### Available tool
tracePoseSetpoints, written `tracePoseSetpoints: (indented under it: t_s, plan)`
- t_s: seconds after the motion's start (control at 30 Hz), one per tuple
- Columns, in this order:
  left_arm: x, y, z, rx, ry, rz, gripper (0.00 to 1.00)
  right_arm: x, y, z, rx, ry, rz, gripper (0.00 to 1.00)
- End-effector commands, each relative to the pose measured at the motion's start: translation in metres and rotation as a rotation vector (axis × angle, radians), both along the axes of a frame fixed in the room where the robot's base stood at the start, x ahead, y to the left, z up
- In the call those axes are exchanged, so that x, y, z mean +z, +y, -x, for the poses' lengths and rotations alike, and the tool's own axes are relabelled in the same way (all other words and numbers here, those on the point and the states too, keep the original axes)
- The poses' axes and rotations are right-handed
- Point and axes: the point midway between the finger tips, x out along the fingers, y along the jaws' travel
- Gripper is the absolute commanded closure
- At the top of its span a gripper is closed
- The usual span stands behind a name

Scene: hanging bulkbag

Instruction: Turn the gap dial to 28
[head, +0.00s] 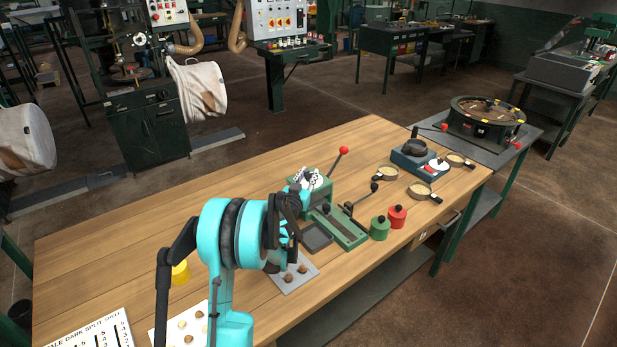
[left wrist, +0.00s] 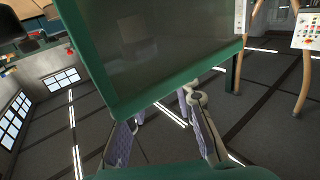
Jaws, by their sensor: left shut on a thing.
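The gap dial (head: 316,179) is a white disc with dark marks on a green machine (head: 323,196) on the wooden bench. My left gripper (head: 301,184) is at the dial and shut on it, covering part of its face. The number at the dial's mark is too small and too hidden to read. In the left wrist view, my left gripper's fingers (left wrist: 160,108) reach behind a large green edge, and the dial itself cannot be made out. My right gripper is in neither view.
A red-knobbed lever (head: 343,151) rises behind the machine. Green (head: 379,229) and red (head: 397,217) canisters stand at its right. A grey mat (head: 296,275) with brown lumps lies in front.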

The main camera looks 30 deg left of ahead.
Motion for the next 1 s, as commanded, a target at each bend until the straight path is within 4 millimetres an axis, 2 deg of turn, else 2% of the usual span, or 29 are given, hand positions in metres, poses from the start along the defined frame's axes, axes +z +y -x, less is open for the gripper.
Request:
tracePoseSetpoints:
  t_s: [0.4,0.93,0.97,1.0]
  plan:
    - [0.0001,0.0014,-0.0005,-0.18,0.0,0.0,1.0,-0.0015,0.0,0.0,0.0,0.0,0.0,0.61]
    - [0.0003,0.0007,-0.0008,-0.203,0.0,0.001,1.0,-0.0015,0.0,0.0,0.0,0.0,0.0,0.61]
    - [0.0003,0.0007,-0.0008,-0.203,0.0,0.001,0.69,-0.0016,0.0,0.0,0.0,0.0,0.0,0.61]
    - [0.0003,0.0006,-0.0008,-0.203,0.0,0.001,0.59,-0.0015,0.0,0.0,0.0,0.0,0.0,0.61]
